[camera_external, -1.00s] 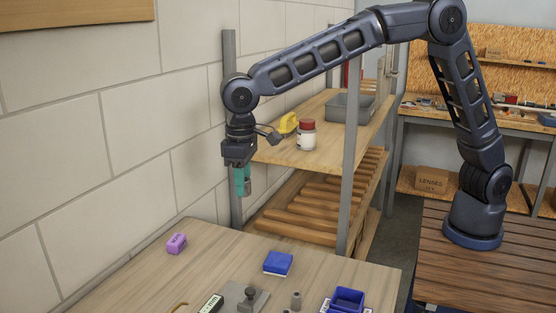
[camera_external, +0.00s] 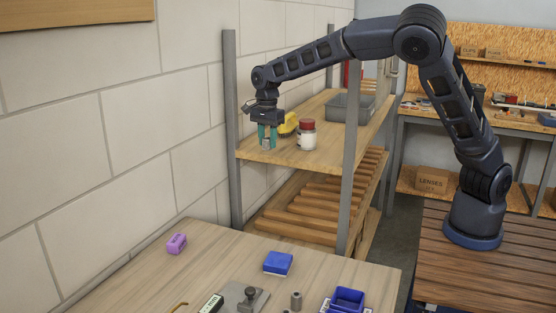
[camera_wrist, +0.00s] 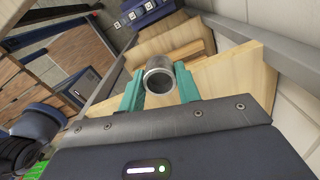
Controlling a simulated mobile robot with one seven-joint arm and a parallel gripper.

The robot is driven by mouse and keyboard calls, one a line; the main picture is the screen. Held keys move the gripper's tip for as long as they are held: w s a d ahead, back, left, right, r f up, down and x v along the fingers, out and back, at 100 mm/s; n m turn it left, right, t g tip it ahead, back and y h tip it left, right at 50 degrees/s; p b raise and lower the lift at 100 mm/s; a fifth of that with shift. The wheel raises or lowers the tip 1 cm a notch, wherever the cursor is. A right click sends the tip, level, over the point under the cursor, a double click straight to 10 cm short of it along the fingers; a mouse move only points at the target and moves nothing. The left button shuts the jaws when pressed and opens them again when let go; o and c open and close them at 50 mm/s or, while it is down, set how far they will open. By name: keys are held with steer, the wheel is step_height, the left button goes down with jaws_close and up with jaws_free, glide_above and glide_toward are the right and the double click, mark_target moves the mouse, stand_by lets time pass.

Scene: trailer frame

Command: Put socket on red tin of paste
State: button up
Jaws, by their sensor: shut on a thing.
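My gripper (camera_external: 267,146) has teal fingers shut on a grey metal socket (camera_wrist: 160,65), a hollow cylinder that shows its open end in the wrist view. In the external view the gripper points down over the left part of the wooden upper shelf (camera_external: 320,160); whether the socket touches the shelf I cannot tell. A white tin with a red lid (camera_external: 306,126) stands upright on the shelf, to the right of my gripper and apart from it. Its label is too small to read. No wholly red tin shows clearly.
A yellow object (camera_external: 289,123) lies between my gripper and the white tin, partly hidden. A grey bin (camera_external: 345,108) stands farther back. Shelf posts (camera_external: 348,180) rise at the corners. The near table holds a purple block (camera_external: 176,244), a blue block (camera_external: 278,263) and small parts.

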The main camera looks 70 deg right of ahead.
steer(key=d+r+m, duration=0.4)
steer(key=d+m, duration=0.4)
steer(key=d, duration=0.2)
steer(key=m, duration=1.2)
glide_toward(307, 120)
steer(key=w+f, duration=0.3)
steer(key=shift+a, duration=0.3)
steer(key=s+r+m, duration=0.3)
steer(key=r+m, duration=0.2)
steer(key=m, duration=0.1)
steer(key=shift+m, duration=0.3)
steer(key=shift+s+d+f, duration=0.1)
steer(key=shift+d+f, duration=0.05)
steer(key=shift+f, duration=3.85)
steer(key=shift+f, duration=0.1)
steer(key=o, duration=1)
